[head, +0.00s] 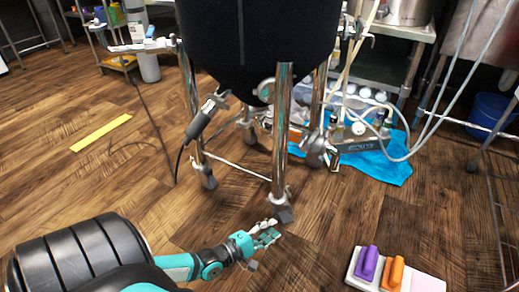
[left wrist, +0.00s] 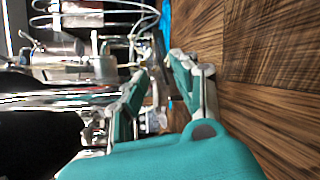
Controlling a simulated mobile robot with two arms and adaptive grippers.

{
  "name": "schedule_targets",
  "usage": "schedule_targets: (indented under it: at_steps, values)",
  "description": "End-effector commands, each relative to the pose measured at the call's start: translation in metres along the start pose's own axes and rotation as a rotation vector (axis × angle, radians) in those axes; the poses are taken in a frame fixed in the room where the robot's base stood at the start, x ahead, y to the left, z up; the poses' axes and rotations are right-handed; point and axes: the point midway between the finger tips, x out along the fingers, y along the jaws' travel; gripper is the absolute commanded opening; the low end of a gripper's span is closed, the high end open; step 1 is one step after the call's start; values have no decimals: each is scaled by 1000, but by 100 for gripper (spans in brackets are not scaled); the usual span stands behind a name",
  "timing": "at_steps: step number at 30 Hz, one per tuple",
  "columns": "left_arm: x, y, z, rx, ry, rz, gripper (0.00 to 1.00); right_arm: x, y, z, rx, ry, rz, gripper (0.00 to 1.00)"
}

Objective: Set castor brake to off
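A dark round vessel (head: 258,40) stands on chrome legs. Its near leg (head: 281,140) ends in a small grey castor or foot (head: 284,214) on the wood floor. The brake on it is too small to make out, so I cannot tell its setting. My teal left gripper (head: 268,234) is low over the floor, just in front and left of that foot. In the left wrist view the fingers (left wrist: 160,78) are apart with a gap between them and nothing clearly held. A chrome leg (left wrist: 60,101) shows there at the left. My right gripper is out of view.
A white tray with a purple-handled tool (head: 367,263) and an orange-handled tool (head: 393,273) lies on the floor at the right. A blue cloth (head: 385,168) lies under equipment behind the vessel. A yellow floor strip (head: 101,132) is at the left.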

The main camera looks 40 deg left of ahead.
Motion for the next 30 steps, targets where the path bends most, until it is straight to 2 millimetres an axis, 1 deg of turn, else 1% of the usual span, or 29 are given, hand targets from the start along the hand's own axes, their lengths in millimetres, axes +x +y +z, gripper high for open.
schedule_targets:
  at_steps: [1, 3, 6, 9, 13, 28, 30]
  values:
    - [-12, -2, 0, -1, 0, -4, 29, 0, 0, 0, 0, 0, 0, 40]
    - [-24, -1, 0, -1, 0, -2, 29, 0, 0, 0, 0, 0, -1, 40]
    - [-37, -1, 0, -1, 0, -3, 29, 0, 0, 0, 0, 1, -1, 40]
    - [-45, 0, 0, -1, 0, -1, 29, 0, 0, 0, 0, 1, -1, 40]
    - [-48, 0, 0, -1, 0, 1, 29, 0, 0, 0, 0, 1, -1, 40]
    - [-48, 0, 0, -1, 0, 1, 29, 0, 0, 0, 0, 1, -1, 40]
    - [-47, 4, 5, 7, -6, 8, 29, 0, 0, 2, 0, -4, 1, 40]
